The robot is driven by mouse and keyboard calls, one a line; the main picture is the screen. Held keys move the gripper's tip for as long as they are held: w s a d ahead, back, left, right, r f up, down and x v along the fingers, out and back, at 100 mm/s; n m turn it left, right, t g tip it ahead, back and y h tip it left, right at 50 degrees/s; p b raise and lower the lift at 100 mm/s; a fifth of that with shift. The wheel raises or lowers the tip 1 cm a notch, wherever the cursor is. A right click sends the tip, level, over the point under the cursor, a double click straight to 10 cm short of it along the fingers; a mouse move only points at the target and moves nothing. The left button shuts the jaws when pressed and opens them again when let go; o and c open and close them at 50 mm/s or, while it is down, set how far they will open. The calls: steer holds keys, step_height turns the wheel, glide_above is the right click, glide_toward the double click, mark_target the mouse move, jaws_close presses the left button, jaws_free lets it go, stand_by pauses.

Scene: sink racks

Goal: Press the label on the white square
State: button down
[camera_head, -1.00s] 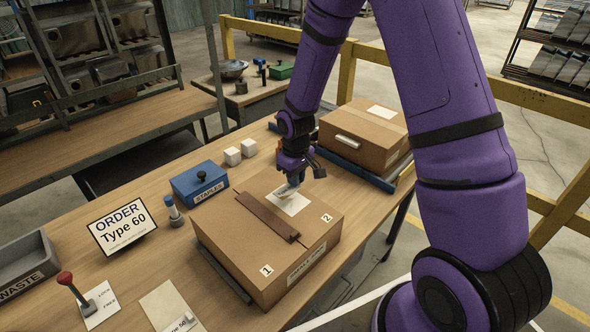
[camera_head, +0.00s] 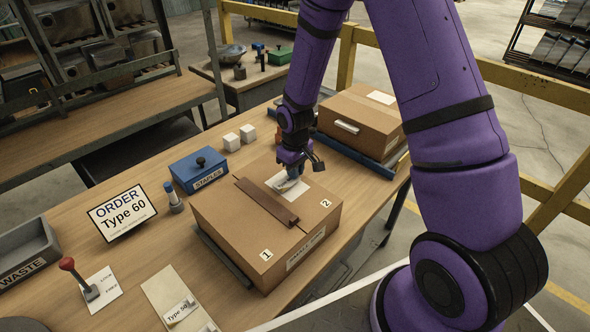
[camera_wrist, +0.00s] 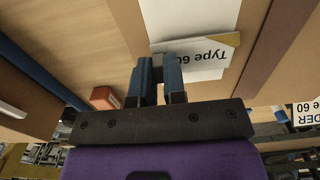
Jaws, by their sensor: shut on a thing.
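A closed cardboard box (camera_head: 235,215) lies on the bench with a brown strip across its lid. A white square (camera_head: 303,191) is on the lid; it also fills the top middle of the wrist view (camera_wrist: 180,14). My gripper (camera_head: 293,176) points down over the square. In the wrist view its two blue fingers (camera_wrist: 159,66) are close together, shut on the edge of a label (camera_wrist: 205,57) reading "Type 60". The label overlaps the square and has a tan strip at one corner. I cannot tell whether its whole underside touches the square.
Behind stands another cardboard box (camera_head: 368,122) on a blue-railed stand.

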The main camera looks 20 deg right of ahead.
steer(key=shift+f, duration=0.55)
stand_by(1.1)
steer(key=c, duration=1.1)
jaws_free()
steer(key=s+d+r+m+t, duration=0.1)
steer(key=s+r, duration=0.2)
steer(key=r, duration=0.7)
steer(key=s+d+r+t, duration=0.1)
steer(key=s+r, duration=0.2)
steer(key=r, duration=0.7)
steer(key=s+d+r+m+t, duration=0.1)
steer(key=s+r, duration=0.3)
steer(key=r, duration=0.6)
steer(key=s+r+m+t, duration=0.1)
steer(key=s+r, duration=0.3)
steer(key=s, duration=0.4)
steer(key=s+r+m+t, duration=0.1)
steer(key=s+r, duration=0.4)
steer(key=s, duration=0.4)
steer(key=shift+s+d+m, duration=0.2)
steer(key=shift+d+m, duration=0.1)
steer(key=shift+d, duration=0.15)
